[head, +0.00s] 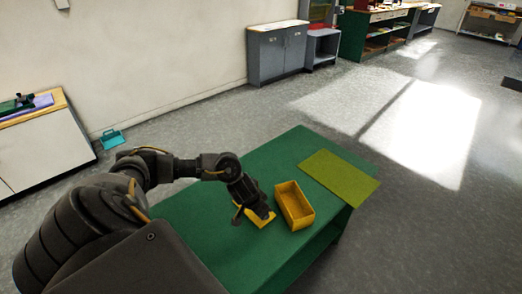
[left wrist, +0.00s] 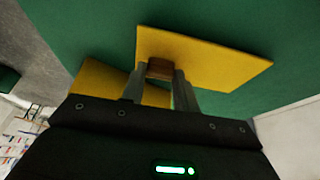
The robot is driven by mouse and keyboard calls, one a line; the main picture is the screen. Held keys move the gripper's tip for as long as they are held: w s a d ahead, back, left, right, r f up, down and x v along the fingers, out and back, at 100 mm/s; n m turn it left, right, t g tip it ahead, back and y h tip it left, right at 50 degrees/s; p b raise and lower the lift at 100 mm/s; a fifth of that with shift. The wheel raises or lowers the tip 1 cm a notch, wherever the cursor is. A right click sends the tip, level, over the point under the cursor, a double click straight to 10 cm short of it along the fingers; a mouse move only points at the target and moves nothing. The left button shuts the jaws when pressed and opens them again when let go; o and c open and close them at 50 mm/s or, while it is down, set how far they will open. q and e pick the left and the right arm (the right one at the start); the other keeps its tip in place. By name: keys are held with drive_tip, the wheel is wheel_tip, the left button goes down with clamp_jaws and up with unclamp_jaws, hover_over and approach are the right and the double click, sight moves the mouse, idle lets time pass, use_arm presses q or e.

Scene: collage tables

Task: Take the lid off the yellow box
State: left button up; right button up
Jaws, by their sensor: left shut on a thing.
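The yellow box (head: 296,206) stands open on the green table, its inside showing in the head view. Its yellow lid (head: 262,219) is off the box, just to the left of it. My left gripper (head: 246,206) is over the lid. In the left wrist view the fingers (left wrist: 160,80) are shut on the brown knob (left wrist: 160,68) of the lid (left wrist: 215,62). Another yellow surface (left wrist: 98,78) shows beside the fingers there; I cannot tell what part it is. Whether the lid touches the table is unclear. My right gripper is not in view.
The green table (head: 290,155) has an olive-green mat (head: 340,176) at its right end, near the box. The table's far side is clear. Grey cabinets (head: 277,54) stand against the wall, far from the table.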

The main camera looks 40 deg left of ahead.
use_arm(q)
drive_tip(key=shift+f, duration=0.1)
drive_tip(key=o, duration=1.1)
drive_tip(key=shift+s+r, duration=0.1)
drive_tip(key=shift+r, duration=0.4)
drive_tip(key=p+v, duration=0.3)
drive_tip(key=v, duration=0.8)
drive_tip(key=shift+s+r, duration=0.1)
drive_tip(key=shift+s, duration=0.05)
